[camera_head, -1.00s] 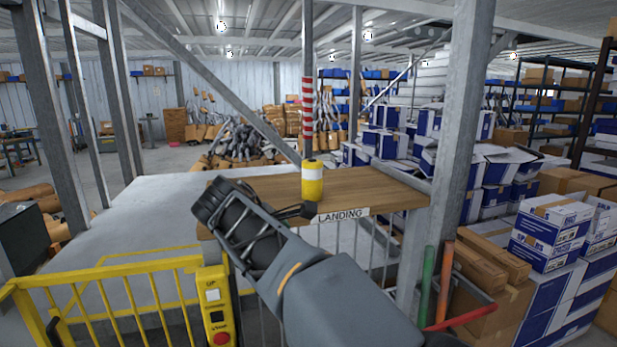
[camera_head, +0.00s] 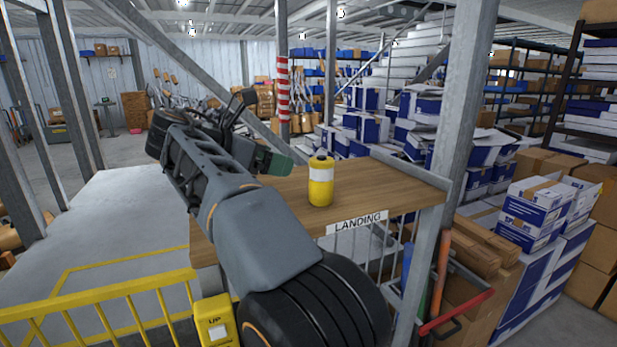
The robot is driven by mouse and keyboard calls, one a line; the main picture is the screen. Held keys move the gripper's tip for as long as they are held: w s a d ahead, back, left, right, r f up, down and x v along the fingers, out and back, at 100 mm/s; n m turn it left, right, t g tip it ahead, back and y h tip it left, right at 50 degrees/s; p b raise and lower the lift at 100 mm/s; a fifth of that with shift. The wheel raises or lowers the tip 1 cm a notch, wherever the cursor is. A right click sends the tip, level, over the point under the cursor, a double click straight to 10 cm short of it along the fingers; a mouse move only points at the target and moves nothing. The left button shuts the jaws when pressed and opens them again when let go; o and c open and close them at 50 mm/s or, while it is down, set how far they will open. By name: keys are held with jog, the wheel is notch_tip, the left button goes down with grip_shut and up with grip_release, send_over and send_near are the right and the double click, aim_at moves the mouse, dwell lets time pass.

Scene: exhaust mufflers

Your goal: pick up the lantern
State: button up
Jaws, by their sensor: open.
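The lantern appears to be the yellow cylinder (camera_head: 321,183) with a white band and a dark top. It stands upright on the wooden landing top (camera_head: 395,187), near its front edge. My gripper (camera_head: 262,130) is up and to the left of the lantern in the picture, apart from it. Its jaws are open with nothing seen between them, one dark finger higher and a dark green part lower. My own arm hides part of the gripper and the left part of the landing top.
A steel post (camera_head: 463,120) rises at the landing's right corner. A yellow railing (camera_head: 110,300) with a control box (camera_head: 214,325) is in front. Stacked blue-and-white boxes (camera_head: 535,215) fill the right. The landing top around the lantern looks clear.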

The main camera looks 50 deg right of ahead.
aim_at(311, 166)
jog(key=x, duration=1.3)
jog(key=shift+s+d, duration=0.15)
jog(key=shift+c, duration=0.5)
jog(key=c, duration=0.9)
jog(key=shift+c, duration=0.4)
jog(key=shift+r, duration=0.1)
